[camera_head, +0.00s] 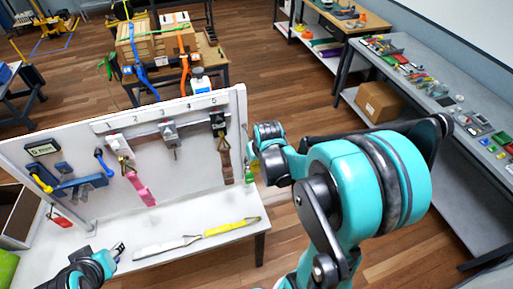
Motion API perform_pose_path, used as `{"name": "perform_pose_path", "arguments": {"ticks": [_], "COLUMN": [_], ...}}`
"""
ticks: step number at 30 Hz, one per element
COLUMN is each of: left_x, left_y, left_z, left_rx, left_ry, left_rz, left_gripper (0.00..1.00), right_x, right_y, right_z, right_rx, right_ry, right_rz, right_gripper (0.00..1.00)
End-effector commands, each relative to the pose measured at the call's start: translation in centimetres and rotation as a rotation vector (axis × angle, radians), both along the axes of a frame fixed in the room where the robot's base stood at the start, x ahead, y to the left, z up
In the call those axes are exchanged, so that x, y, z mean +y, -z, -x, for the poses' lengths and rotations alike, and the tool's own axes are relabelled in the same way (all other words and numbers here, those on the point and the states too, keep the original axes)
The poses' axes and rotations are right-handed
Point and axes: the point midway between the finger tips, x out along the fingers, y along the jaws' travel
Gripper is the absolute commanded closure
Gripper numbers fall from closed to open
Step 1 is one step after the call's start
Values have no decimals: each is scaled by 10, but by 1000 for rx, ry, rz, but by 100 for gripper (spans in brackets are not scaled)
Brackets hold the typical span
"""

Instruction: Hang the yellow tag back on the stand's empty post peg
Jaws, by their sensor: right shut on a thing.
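My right gripper (251,149) is at the right end of the white strap wall (205,178), mostly hidden behind its own wrist. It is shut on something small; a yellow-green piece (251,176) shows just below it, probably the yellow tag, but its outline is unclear. The numbered rail (160,115) has several pegs and clips with straps hanging from them. I cannot make out the empty post peg. My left gripper (119,249) is low at the left, over the shelf's front edge and apart from the straps; its finger gap is too small to judge.
A grey and a yellow strap (230,228) lie on the white shelf (190,213). A pink strap (139,188) and a brown strap (226,160) hang on the wall. Blue tools (78,184) hang at left. A bench (440,130) with small parts stands at right; floor lies between.

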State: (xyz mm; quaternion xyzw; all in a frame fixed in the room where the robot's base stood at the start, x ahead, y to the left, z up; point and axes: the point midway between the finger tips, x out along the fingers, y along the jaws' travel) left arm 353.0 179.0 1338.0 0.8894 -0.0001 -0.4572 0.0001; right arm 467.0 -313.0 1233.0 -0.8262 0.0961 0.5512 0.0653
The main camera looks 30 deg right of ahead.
Motion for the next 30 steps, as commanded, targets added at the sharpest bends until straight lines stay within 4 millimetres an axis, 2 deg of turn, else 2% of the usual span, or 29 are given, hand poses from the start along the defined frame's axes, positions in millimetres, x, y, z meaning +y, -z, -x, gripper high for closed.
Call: {"name": "perform_pose_path", "arguments": {"ticks": [8,30], "left_x": [0,0], "left_y": [-2,0], "left_z": [0,0], "left_rx": [0,0], "left_ry": [0,0], "left_rz": [0,0], "left_gripper": [60,60], "right_x": [-4,-14], "right_y": [-2,2], "right_z": [-6,-52], "right_rx": [0,0], "right_ry": [3,2], "right_rz": [0,0], "right_gripper": [92,92]}}
